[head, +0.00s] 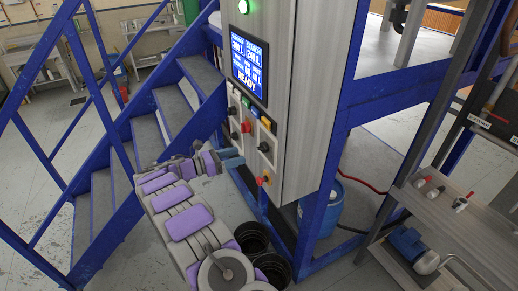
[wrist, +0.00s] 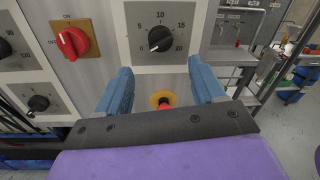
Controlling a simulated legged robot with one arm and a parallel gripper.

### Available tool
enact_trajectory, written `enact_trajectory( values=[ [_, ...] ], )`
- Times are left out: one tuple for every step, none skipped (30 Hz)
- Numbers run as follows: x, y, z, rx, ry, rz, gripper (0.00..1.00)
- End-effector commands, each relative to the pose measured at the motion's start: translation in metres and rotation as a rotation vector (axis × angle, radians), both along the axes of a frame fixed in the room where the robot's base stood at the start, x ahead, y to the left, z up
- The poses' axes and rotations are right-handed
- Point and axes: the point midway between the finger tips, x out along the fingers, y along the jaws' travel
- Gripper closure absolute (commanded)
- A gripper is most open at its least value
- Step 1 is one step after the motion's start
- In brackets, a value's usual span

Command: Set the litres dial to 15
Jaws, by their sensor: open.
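The dial (wrist: 160,38) with a scale marked 5, 10, 15 and 20 sits on a pale plate at the top of the wrist view. Its black knob has a white mark that seems to point to the lower left, near the low end of the scale; the exact reading is hard to tell. I take it as the litres dial, though no unit is legible. In the head view it seems to be the black knob (head: 264,147) on the cabinet front. My gripper (wrist: 160,76) is open and empty, its blue fingers apart below the dial and not touching it. It also shows in the head view (head: 231,158).
A red rotary switch (wrist: 72,42) on an orange plate and another black dial (wrist: 38,103) are to the left. A red button in a yellow ring (wrist: 163,101) is between my fingers. A lit display (head: 249,63) reads READY. Blue stairs (head: 150,140) stand left, a shelf (head: 440,220) right.

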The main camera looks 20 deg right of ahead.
Motion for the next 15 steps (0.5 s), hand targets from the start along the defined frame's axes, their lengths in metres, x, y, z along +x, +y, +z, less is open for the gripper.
enact_trajectory(
  values=[
    [-0.001,-0.006,0.001,-0.003,0.002,0.0,0.32],
    [-0.001,-0.01,0.001,-0.005,0.002,0.0,0.32],
    [-0.002,-0.017,0.001,-0.005,0.003,0.0,0.32],
    [-0.001,-0.021,0.001,-0.006,0.002,0.0,0.32],
    [-0.001,-0.026,0.001,-0.008,0.002,0.002,0.32],
    [-0.002,-0.032,0.001,-0.007,0.002,0.002,0.32],
    [-0.002,-0.038,0.001,-0.008,0.002,0.003,0.32],
    [-0.002,-0.043,0.001,-0.008,0.001,0.003,0.32],
    [-0.002,-0.051,0.002,-0.008,0.001,0.003,0.32],
    [-0.003,-0.057,0.001,-0.008,0.001,0.001,0.32],
    [-0.003,-0.063,0.001,-0.007,0.001,0.0,0.32],
    [-0.003,-0.07,0.001,-0.006,0.001,0.001,0.32],
    [-0.003,-0.076,0.001,-0.005,0.001,0.0,0.32],
    [-0.003,-0.08,0.001,-0.004,0.0,0.001,0.32],
    [-0.003,-0.085,0.0,-0.004,0.0,0.003,0.32]
  ],
)
